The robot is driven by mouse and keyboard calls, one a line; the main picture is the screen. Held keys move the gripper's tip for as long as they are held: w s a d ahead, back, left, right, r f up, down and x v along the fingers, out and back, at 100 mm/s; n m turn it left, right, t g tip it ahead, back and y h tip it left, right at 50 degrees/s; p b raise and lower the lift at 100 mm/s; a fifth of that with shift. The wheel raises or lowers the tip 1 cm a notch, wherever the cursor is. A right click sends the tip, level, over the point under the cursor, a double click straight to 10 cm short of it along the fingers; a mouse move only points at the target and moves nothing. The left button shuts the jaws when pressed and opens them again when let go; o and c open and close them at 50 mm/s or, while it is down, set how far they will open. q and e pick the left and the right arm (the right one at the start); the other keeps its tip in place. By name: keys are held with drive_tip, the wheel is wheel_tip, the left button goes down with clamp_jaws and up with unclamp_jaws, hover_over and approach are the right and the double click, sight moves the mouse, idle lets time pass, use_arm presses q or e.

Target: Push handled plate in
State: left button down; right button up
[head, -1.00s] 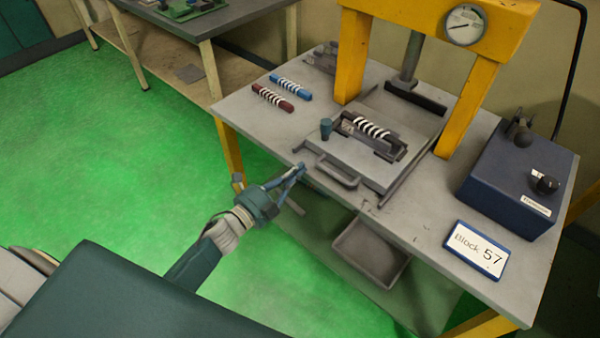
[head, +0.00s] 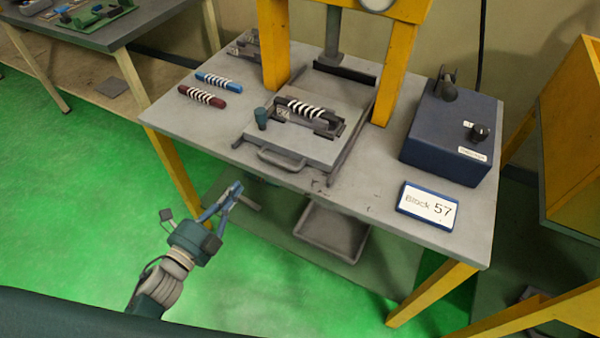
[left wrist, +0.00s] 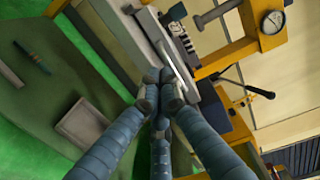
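The grey handled plate (head: 312,150) lies on the press table, between the rails in front of the yellow press. Its bar handle (head: 281,161) faces the table's front edge. A dark striped piece (head: 306,109) in a holder and a blue-green knob (head: 261,118) sit on the plate. My left gripper (head: 236,189) is in front of the table, left of and below the handle in the head view, and apart from it. Its fingertips (left wrist: 160,93) meet in the left wrist view, with nothing seen between them. My right gripper is not in view.
Yellow press posts (head: 274,45) flank the rails behind the plate. Blue (head: 219,82) and dark red (head: 202,96) striped pieces lie at left. A blue control box (head: 452,135) and a "Block 57" sign (head: 427,206) are at right. A tray (head: 332,232) is below the tabletop.

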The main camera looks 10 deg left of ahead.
use_arm(q)
drive_tip(key=s+d+r+g, duration=0.1)
drive_tip(key=s+d+r, duration=0.1)
drive_tip(key=d, duration=0.6)
drive_tip(key=g+p, duration=0.1)
drive_tip(key=g, duration=0.1)
approach(322, 168)
drive_tip(key=shift+y, duration=0.4)
drive_tip(key=p+x, duration=0.1)
drive_tip(key=x, duration=0.2)
drive_tip(key=p+x, duration=0.1)
drive_tip(key=x, duration=0.2)
drive_tip(key=shift+w+d, duration=0.1)
drive_tip(key=shift+d, duration=0.2)
